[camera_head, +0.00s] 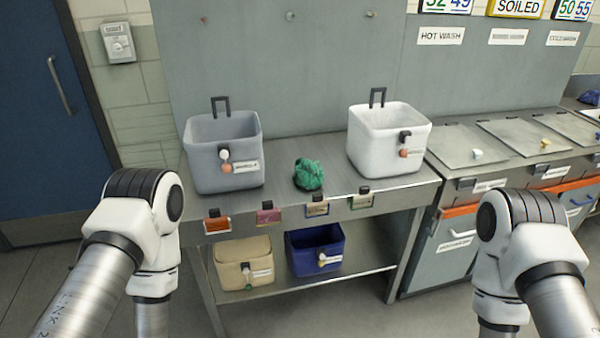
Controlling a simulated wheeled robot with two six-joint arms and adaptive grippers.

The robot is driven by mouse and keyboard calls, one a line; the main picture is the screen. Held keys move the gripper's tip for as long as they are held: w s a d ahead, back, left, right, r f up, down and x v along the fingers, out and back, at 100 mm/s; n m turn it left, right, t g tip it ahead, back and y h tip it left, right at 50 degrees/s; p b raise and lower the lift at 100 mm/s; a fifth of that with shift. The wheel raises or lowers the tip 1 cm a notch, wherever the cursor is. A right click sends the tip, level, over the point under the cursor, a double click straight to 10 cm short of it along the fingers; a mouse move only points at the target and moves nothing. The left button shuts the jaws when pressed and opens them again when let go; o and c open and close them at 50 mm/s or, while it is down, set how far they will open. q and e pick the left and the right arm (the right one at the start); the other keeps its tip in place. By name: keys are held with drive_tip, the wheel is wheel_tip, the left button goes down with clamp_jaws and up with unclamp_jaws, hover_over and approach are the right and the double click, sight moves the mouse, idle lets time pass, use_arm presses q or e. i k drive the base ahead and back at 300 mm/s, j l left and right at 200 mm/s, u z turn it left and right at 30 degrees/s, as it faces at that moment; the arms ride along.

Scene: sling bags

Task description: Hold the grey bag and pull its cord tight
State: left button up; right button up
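The grey bag (222,152) stands upright and open-topped at the left of the metal bench. It has a dark handle loop at its back rim. On its front are a small dark clip, a pale round piece, an orange-brown knob and a white label; the cord itself is too small to make out. My two arms come in at the lower left and lower right, in front of the bench and apart from the bag. Both arms run out of the bottom of the picture, and neither gripper shows.
A white bag (387,142) stands to the right on the metal bench (340,172), with a crumpled green cloth (308,174) between. A beige bag (243,260) and a blue bag (315,250) sit on the lower shelf. Coloured tags hang along the front edge. Lidded bins stand at right.

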sight(226, 168)
drive_tip(key=i+j+z, duration=0.15)
drive_tip(key=j+z, duration=1.05)
drive_tip(key=z, duration=0.15)
drive_tip(key=j+z, duration=0.45)
drive_tip(key=k+j+z, duration=0.15)
drive_tip(key=j+z, duration=0.3)
